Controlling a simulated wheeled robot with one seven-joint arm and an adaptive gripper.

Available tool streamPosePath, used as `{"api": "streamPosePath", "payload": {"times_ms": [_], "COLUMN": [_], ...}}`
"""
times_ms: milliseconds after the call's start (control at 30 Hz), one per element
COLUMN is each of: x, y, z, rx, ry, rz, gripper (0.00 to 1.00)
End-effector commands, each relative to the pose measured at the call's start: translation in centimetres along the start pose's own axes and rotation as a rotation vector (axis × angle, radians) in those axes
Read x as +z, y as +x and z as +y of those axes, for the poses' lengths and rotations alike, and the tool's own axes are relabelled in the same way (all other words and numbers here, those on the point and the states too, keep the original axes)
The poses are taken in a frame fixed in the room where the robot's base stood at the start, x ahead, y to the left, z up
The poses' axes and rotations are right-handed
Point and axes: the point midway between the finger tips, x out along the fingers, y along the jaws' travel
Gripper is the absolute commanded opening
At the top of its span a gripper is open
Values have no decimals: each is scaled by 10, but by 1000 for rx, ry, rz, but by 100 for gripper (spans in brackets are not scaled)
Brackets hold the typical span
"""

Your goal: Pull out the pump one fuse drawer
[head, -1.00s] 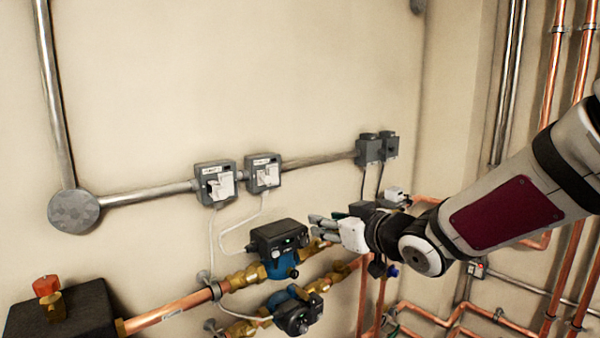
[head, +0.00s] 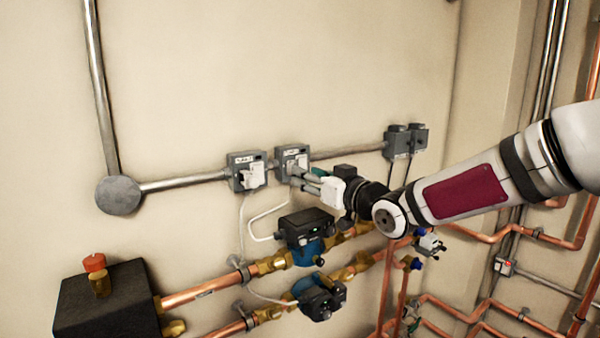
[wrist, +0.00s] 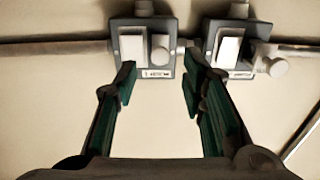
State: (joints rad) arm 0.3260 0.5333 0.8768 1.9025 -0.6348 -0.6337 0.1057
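Two grey fused switch boxes sit side by side on the wall conduit: a left box (head: 234,183) and a right box (head: 281,157). Their small labels are too blurred to read, so I cannot tell which is pump one. The wrist view is upside down, so the right box (wrist: 123,50) shows there on the left, with a white block and a small round-ended white piece. The left box (wrist: 209,50) has a white piece jutting out at its side. My gripper (wrist: 159,83) is open and empty, its fingertips in front of the right box's label edge; contact is unclear.
Two pumps, an upper one (head: 306,224) and a lower one (head: 322,302), sit on copper pipes below the boxes. White cables hang from the boxes. Two grey boxes (head: 405,140) stand further right on the conduit. The wall above is bare.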

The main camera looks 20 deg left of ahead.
Motion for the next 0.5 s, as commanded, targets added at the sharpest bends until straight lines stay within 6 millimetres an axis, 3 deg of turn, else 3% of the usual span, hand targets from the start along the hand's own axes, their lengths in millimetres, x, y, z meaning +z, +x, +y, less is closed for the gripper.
{"api": "streamPosePath", "payload": {"times_ms": [200,500], "x": [0,0], "y": [31,43], "z": [0,0], "rx": [0,1], "ry": [2,-1], "rz": [-1,-1], "gripper": [38,38]}}
